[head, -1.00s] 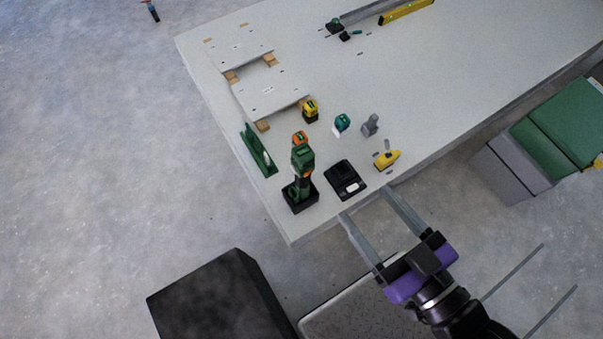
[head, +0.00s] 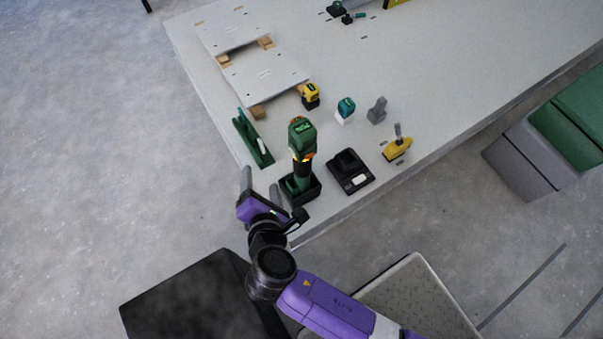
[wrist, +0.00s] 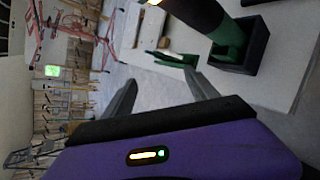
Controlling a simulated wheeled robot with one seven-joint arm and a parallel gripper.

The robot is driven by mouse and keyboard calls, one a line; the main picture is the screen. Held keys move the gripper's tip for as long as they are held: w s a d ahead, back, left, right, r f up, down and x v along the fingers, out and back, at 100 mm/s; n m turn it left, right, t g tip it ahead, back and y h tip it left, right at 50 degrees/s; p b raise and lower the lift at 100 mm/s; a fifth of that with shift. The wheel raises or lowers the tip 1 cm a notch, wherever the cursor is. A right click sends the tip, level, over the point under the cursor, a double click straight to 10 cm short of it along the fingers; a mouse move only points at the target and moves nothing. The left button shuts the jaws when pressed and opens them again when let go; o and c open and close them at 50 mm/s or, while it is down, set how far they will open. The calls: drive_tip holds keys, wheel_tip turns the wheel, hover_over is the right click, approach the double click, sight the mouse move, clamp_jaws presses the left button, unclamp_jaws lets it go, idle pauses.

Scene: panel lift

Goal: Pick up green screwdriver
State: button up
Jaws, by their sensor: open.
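The green screwdriver (head: 300,137) is a cordless tool with a green top, an orange band and a black middle. It stands upright in a black box-shaped holder (head: 310,193) near the table's front left corner. In the wrist view the lower part of the screwdriver (wrist: 229,38) shows at the upper right, with its top cut off. My gripper (head: 260,181) is open and empty, just left of the holder, at the table's left edge. Its two grey fingers also show in the wrist view (wrist: 161,82), apart from the screwdriver.
A green long tool (head: 254,139) lies behind my gripper on the table's left edge. A black charger (head: 349,172), a yellow tool (head: 396,150) and a yellow-black battery (head: 311,95) stand nearby. White panels (head: 262,72) rest on wooden blocks. A black box (head: 195,300) stands below.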

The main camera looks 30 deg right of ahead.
sight(300, 168)
drive_tip(key=s+d+n+h, duration=0.1)
drive_tip(key=d, duration=0.1)
drive_tip(key=s+d+n+g+h, duration=0.1)
drive_tip(key=d+n+h, duration=0.1)
drive_tip(key=s+d+n+h, duration=0.1)
drive_tip(key=d+n+h, duration=0.1)
drive_tip(key=shift+s+d+r+g, duration=0.15)
drive_tip(key=shift+s+d+g, duration=0.1)
drive_tip(key=shift+s+g, duration=0.15)
drive_tip(key=shift+d, duration=0.15)
drive_tip(key=b+x, duration=0.2)
drive_tip(key=x, duration=0.4)
drive_tip(key=shift+d+f, duration=0.3)
drive_tip(key=shift+d, duration=0.1)
drive_tip(key=shift+w+d+f, duration=0.1)
drive_tip(key=shift+w+d, duration=0.2)
drive_tip(key=shift+w, duration=0.1)
clamp_jaws()
